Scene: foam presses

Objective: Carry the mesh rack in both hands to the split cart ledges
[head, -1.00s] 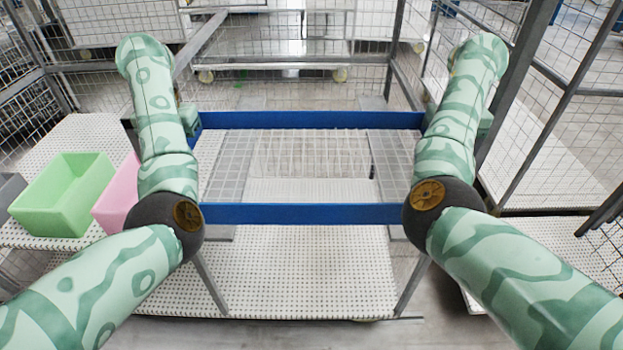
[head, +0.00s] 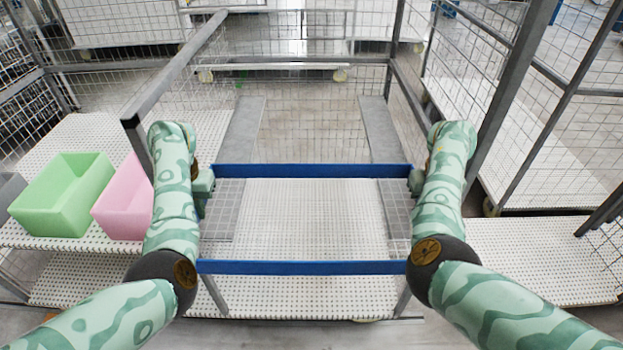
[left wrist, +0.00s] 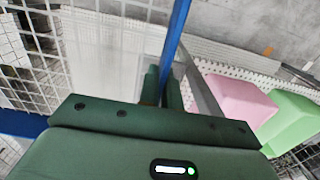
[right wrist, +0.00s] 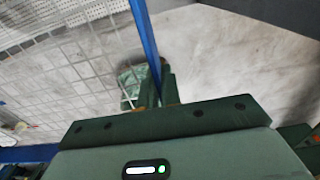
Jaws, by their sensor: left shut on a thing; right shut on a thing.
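The mesh rack, a blue-railed frame (head: 300,267) with a fine wire mesh floor, spans level between my two arms in the head view. My left gripper (head: 207,186) is shut on its left side, and the blue rail (left wrist: 177,30) runs between the fingers in the left wrist view. My right gripper (head: 415,183) is shut on the right side, with the rail (right wrist: 143,30) between its fingers. The left cart ledge (head: 244,130) and right cart ledge (head: 381,132) are grey strips with an open gap between them. Their near parts show through the mesh. I cannot tell whether the rack touches them.
A green bin (head: 62,197) and a pink bin (head: 125,205) stand on a white perforated shelf at left, close to my left arm. Grey cart posts and rails (head: 175,68) rise on both sides. A white perforated deck (head: 300,300) lies below the rack.

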